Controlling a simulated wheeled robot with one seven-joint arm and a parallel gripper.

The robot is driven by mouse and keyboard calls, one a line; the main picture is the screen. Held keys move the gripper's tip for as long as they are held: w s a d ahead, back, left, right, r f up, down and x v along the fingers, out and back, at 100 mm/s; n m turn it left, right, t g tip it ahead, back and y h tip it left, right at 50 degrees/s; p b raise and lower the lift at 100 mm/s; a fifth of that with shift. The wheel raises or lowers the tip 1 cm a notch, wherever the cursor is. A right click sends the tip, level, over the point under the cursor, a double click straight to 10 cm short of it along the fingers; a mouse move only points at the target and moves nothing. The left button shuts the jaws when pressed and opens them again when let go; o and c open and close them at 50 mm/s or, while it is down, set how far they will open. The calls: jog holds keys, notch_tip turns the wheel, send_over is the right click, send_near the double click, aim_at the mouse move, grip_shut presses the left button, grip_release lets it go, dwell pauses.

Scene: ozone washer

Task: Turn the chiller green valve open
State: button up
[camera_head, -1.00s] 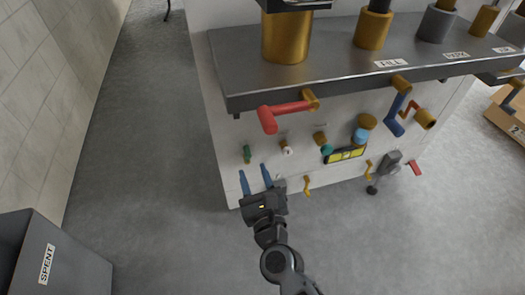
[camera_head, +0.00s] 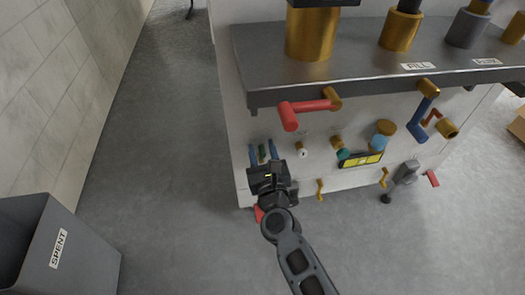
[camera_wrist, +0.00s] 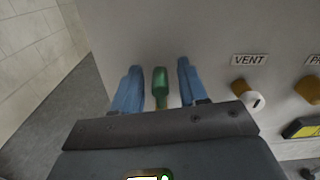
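The green valve handle (camera_wrist: 160,86) is on the white panel of the machine, upright between my gripper's two blue fingers in the wrist view. My gripper (camera_wrist: 156,84) is open, with a gap on each side of the handle; I see no contact. In the head view my gripper (camera_head: 263,153) is at the lower left of the machine front, and a bit of the green handle (camera_head: 262,152) shows between the fingers. The handle's lower end is hidden by the gripper body in the wrist view.
A VENT valve (camera_wrist: 246,92) sits right of the gripper. A red lever (camera_head: 305,106) sticks out above, under the grey shelf (camera_head: 380,72). A yellow-black panel (camera_head: 361,159) is further right. A grey SPENT bin (camera_head: 75,245) stands at left. The floor between is clear.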

aim_at(241, 158)
grip_shut()
dwell(0.4)
jog(key=n, duration=0.1)
jog(key=a+n, duration=0.1)
jog(key=n+p, duration=0.1)
jog(key=shift+s+a+f, duration=0.1)
jog(key=shift+s+a, duration=0.15)
jog(key=a+f+n, duration=0.1)
jog(key=n, duration=0.2)
jog(key=a+f+n, duration=0.1)
jog(key=n, duration=0.2)
jog(key=s+a+f+n+p, duration=0.1)
jog(key=n, duration=0.2)
jog(key=shift+n, duration=0.3)
jog(key=shift+a+f+n, duration=0.25)
jog(key=shift+f+n, duration=0.3)
jog(key=shift+n, duration=0.65)
jog(key=shift+f+n+b, duration=0.15)
jog(key=shift+f+n, duration=0.2)
jog(key=shift+n, duration=0.4)
jog(key=shift+f+n+b, duration=0.15)
jog(key=shift+f+n, duration=0.15)
jog(key=shift+n, duration=0.45)
